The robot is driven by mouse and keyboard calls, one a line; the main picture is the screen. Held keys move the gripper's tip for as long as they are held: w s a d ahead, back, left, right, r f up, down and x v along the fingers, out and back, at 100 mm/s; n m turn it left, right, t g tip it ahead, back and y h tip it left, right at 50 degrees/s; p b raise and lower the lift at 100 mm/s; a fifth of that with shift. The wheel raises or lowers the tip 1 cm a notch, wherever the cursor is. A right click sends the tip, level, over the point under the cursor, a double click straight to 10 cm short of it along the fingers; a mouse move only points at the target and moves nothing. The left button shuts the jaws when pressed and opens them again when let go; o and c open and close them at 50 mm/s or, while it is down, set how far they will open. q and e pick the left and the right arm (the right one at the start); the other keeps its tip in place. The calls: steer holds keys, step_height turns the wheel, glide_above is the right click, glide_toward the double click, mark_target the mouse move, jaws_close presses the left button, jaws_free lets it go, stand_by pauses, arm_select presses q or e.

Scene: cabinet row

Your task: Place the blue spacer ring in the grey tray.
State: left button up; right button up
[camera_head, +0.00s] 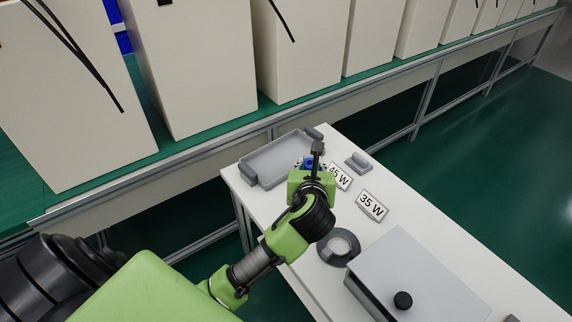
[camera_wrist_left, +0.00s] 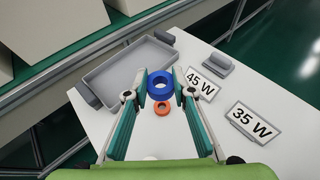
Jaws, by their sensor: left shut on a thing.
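The blue spacer ring (camera_wrist_left: 160,95) is between the fingertips of my left gripper (camera_wrist_left: 161,90), which is shut on it. In the head view, a bit of the blue ring (camera_head: 309,162) shows beside my left gripper (camera_head: 314,172), mostly hidden by it. The grey tray (camera_head: 275,158) is a shallow rectangle with end handles at the far left end of the white table. It also shows in the left wrist view (camera_wrist_left: 128,68), just beyond and left of the ring. The ring appears outside the tray, near its right side. My right gripper is not in view.
A small orange ring (camera_wrist_left: 162,109) shows below the blue one. A 45 W sign (camera_wrist_left: 201,83), a 35 W sign (camera_head: 371,205) and a grey handled block (camera_head: 358,162) stand right.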

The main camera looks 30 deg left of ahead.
arm_select(q)
steer(key=w+a+f, duration=0.1)
steer(key=w+a, duration=0.3)
steer(key=a, duration=0.1)
steer(key=b, duration=0.1)
glide_above(276, 166)
steer(key=f, duration=0.5)
steer(key=d+f, duration=0.1)
steer(key=f, duration=0.2)
steer(key=shift+a+f, duration=0.15)
steer(key=shift+a, duration=0.05)
steer(key=f, duration=0.2)
steer(key=f+b, duration=0.1)
steer(key=shift+a+f, duration=0.15)
steer(key=shift+a, duration=0.15)
steer(key=shift+w+f, duration=0.1)
steer(key=shift+f, duration=0.25)
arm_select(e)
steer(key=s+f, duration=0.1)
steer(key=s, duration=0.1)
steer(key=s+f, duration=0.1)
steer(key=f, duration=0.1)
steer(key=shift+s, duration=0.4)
